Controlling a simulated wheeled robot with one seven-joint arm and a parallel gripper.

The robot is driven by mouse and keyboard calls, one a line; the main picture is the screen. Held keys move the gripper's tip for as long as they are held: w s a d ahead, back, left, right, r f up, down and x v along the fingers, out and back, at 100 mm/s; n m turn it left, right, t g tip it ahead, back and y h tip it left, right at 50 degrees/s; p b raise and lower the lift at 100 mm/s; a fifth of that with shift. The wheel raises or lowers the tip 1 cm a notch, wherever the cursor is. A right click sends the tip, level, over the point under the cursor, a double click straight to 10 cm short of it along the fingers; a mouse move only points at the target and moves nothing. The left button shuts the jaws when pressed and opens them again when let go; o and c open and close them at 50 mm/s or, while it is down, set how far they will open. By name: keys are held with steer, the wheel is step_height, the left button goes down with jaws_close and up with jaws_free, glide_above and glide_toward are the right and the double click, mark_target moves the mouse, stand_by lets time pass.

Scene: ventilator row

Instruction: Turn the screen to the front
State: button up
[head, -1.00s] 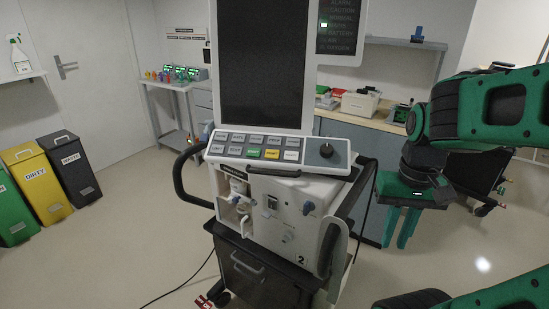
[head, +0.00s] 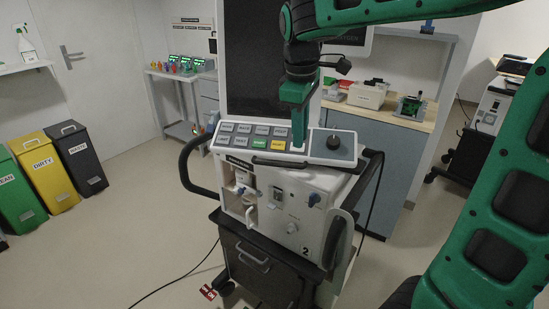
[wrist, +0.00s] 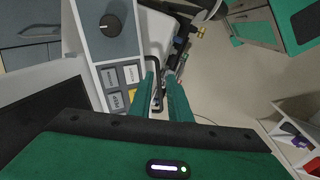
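The ventilator marked 2 (head: 262,212) stands in the middle of the head view. Its tall dark screen (head: 252,75) rises above a tilted key panel (head: 234,142) with a knob; my arm covers part of its right side. A black handle (head: 278,163) runs along the panel's front edge. My gripper (head: 298,142) points down at the panel's front, near the handle. In the wrist view my gripper (wrist: 163,88) shows two green fingers with a gap between them. The handle (wrist: 157,72) shows beside and between the fingers; I cannot tell whether they touch it.
A smaller side screen (head: 346,42) is partly hidden by my arm. Green, yellow (head: 46,168) and dark bins stand left. A counter (head: 385,112) with boxes lies behind, and another machine (head: 492,108) stands right. A black side rail and a cable flank the ventilator.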

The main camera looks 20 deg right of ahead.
mark_target(277, 157)
steer(key=w+a+n, duration=0.3)
steer(key=a, duration=0.2)
steer(key=f, duration=0.3)
steer(key=w+f, duration=0.1)
steer(key=f, duration=0.2)
steer(key=w+d+f, duration=0.1)
steer(key=f, duration=0.2)
steer(key=shift+f, duration=0.15)
jaws_close()
